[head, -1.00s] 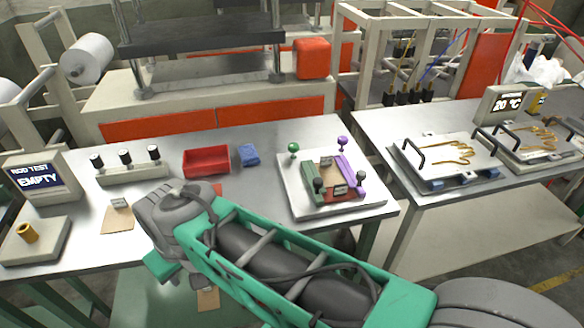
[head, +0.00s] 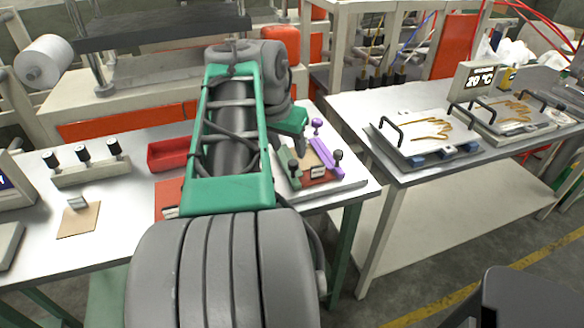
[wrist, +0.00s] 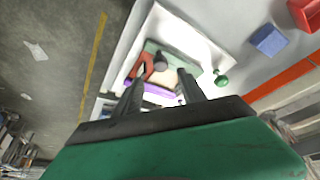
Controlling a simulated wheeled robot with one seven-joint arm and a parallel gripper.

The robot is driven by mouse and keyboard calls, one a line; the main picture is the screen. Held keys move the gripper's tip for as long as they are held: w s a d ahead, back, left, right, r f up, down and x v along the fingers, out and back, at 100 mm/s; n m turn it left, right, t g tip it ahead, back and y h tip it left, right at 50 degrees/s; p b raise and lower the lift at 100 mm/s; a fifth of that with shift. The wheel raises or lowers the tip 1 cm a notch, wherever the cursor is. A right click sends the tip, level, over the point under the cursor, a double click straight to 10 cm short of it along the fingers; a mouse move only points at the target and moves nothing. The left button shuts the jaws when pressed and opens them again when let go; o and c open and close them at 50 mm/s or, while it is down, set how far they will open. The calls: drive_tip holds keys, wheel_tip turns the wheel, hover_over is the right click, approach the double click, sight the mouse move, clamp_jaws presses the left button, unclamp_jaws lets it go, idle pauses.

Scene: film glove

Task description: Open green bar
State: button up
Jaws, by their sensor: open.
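The green bar (wrist: 184,61) lies along one side of a white plate (wrist: 208,42) in the wrist view, with a dark knob (wrist: 160,63) near one end and a green ball knob (wrist: 222,80) beyond the other. In the head view my arm hides most of the green bar; its near end (head: 294,180) shows. A purple bar (wrist: 152,89) lies opposite; in the head view it (head: 326,158) is on the right. My gripper (wrist: 160,80) is open, its fingers pointing down toward the plate. I cannot tell whether they touch anything.
A red tray (head: 168,153) stands left of my arm, and a blue cloth (wrist: 268,40) shows beside the plate in the wrist view. A control block with several dark knobs (head: 90,172) stands at the left. The right table (head: 345,112) holds plates with glove shapes.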

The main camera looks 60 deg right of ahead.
sight(293, 163)
drive_tip(key=x, duration=0.7)
drive_tip(key=shift+d+f+b, duration=0.1)
drive_tip(key=shift+f+b, duration=0.05)
drive_tip(key=shift+b, duration=0.2)
drive_tip(key=shift+w, duration=0.1)
drive_tip(key=shift+c, duration=0.3)
clamp_jaws()
idle(0.5)
